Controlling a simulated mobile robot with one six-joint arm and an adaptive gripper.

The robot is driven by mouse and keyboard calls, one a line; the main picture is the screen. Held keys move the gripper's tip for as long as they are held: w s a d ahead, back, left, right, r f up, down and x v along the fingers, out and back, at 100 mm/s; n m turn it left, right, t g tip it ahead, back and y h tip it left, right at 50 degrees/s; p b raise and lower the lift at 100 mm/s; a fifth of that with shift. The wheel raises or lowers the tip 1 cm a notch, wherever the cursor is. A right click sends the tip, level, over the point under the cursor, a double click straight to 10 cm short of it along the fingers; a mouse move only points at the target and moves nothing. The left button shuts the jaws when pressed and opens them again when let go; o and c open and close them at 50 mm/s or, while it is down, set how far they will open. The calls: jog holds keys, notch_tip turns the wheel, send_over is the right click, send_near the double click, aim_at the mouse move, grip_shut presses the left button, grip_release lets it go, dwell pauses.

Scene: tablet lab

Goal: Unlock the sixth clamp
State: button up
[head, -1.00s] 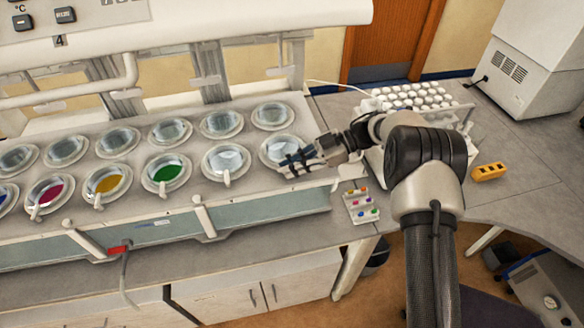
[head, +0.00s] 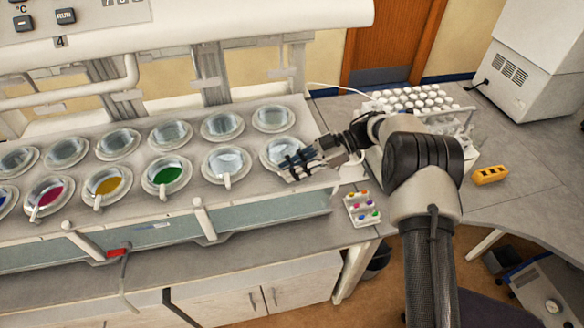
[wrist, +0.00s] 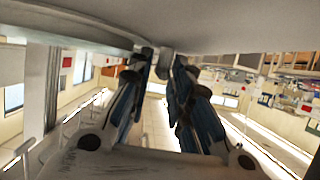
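The clamped vessels stand in two rows on the bench unit. The sixth vessel from the left in the front row (head: 275,147) is clear, with a pale ring, at the right end. My gripper (head: 290,162) is at the front right of this ring, its dark blue fingers over its edge. They hide most of that clamp's handle. In the wrist view my gripper (wrist: 162,72) shows both fingers close together with a narrow gap between them. A pale surface fills the top of that view.
Front-row vessels with green (head: 167,174), yellow (head: 106,186) and magenta (head: 49,195) contents stand to the left.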

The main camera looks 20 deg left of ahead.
jog(key=v, duration=1.2)
jog(key=shift+r, duration=0.1)
